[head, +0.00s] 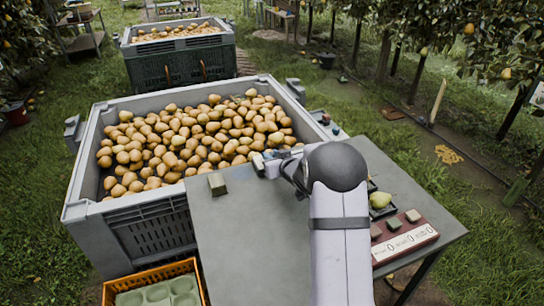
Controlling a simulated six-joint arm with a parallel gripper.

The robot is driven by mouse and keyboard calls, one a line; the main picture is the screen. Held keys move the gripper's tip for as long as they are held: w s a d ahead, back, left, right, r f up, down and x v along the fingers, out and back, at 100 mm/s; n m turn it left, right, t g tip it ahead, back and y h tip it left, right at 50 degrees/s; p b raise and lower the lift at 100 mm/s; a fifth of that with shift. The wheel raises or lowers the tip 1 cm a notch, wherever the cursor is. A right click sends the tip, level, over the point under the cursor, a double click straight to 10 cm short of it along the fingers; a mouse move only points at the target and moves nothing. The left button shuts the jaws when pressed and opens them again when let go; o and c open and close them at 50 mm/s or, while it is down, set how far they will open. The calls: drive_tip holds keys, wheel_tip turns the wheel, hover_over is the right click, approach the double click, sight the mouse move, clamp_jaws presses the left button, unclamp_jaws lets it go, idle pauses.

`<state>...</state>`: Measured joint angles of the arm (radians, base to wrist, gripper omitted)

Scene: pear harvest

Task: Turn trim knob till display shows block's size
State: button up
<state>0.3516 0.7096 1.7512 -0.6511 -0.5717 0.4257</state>
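A small olive-green block (217,184) sits near the left edge of the grey table, close to the pear bin. My gripper (262,163) is at the table's far left part, to the right of the block and apart from it. Its fingers are small and partly hidden by my wrist, so I cannot tell whether they are open. I cannot make out a trim knob or a lit display; my arm covers much of the table. A dark red board (432,239) at the right has a white strip with round marks, with several small blocks along its back edge.
A grey bin (150,207) full of pears adjoins the table (240,250). A pear (380,200) rests in a dark tray beside my arm. An orange crate (115,290) stands at lower left. The table's front left is clear. Small items lie at the table's far edge.

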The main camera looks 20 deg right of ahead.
drive_tip(key=shift+d+r+n+y+p, duration=0.2)
drive_tip(key=shift+r+n+y+p, duration=0.15)
drive_tip(key=shift+p, duration=0.9)
drive_tip(key=shift+n+y+p, duration=0.25)
drive_tip(key=shift+y+p, duration=0.1)
drive_tip(key=shift+p, duration=0.45)
drive_tip(key=shift+f, duration=0.3)
drive_tip(key=o, duration=1.1)
drive_tip(key=shift+c, duration=0.2)
drive_tip(key=v, duration=0.7)
